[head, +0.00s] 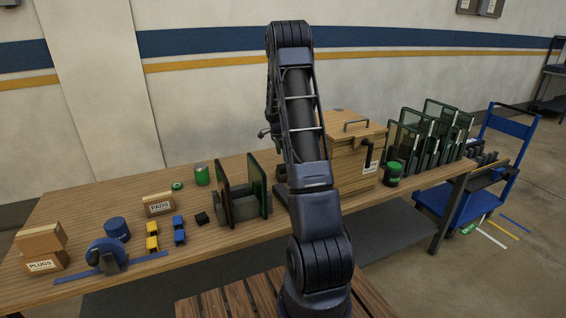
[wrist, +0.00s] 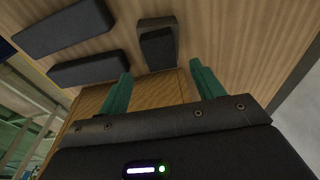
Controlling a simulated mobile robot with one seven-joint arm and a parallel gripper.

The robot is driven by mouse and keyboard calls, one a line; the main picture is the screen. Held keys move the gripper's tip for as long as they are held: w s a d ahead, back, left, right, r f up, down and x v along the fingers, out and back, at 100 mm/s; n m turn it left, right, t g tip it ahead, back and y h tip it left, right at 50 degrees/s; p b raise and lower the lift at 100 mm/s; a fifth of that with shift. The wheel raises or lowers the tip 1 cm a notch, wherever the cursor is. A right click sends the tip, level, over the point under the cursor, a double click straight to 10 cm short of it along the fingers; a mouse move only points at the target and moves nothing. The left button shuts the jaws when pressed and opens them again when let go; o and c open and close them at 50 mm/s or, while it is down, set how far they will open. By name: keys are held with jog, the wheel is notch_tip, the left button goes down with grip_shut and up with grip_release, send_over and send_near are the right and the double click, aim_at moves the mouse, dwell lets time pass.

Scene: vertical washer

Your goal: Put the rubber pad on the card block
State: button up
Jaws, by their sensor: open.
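A small black piece (head: 202,218), which looks like the rubber pad, lies on the wooden table left of the card block. The card block (head: 238,211) is a dark grey block with upright green-edged cards. My gripper (wrist: 160,70) is open and empty, its two green fingers apart in the wrist view. In the head view my gripper is mostly hidden behind my arm. In the wrist view, two long dark bars (wrist: 62,28) (wrist: 88,70) and a dark block (wrist: 158,48) show against wood beyond the fingers; I cannot tell which things these are.
On the table (head: 110,195) stand a PADS box (head: 158,206), PLUGS boxes (head: 42,264), a blue cylinder (head: 117,229), a tape dispenser (head: 104,256), and small yellow and blue pieces. A wooden case (head: 350,150) and green panels (head: 436,128) stand right. A blue cart (head: 500,150) is beyond.

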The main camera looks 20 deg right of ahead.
aim_at(280, 167)
jog(key=s+a+r+n+t+y, duration=0.1)
jog(key=s+a+r+n, duration=0.4)
jog(key=s+r, duration=0.55)
jog(key=s+a+r+n+t, duration=0.1)
jog(key=s+a+r+n, duration=0.2)
jog(key=s+a+r, duration=0.8)
jog(key=s+a+r+n+t, duration=0.1)
jog(key=s+n, duration=0.4)
jog(key=s, duration=0.6)
jog(key=s+a+r+n+t, duration=0.1)
jog(key=s+a+r+n, duration=0.2)
jog(key=s, duration=0.9)
jog(key=shift+s+a+r+n+t+y, duration=0.2)
jog(key=shift+s+r+n+t+y, duration=0.25)
jog(key=shift+n, duration=0.55)
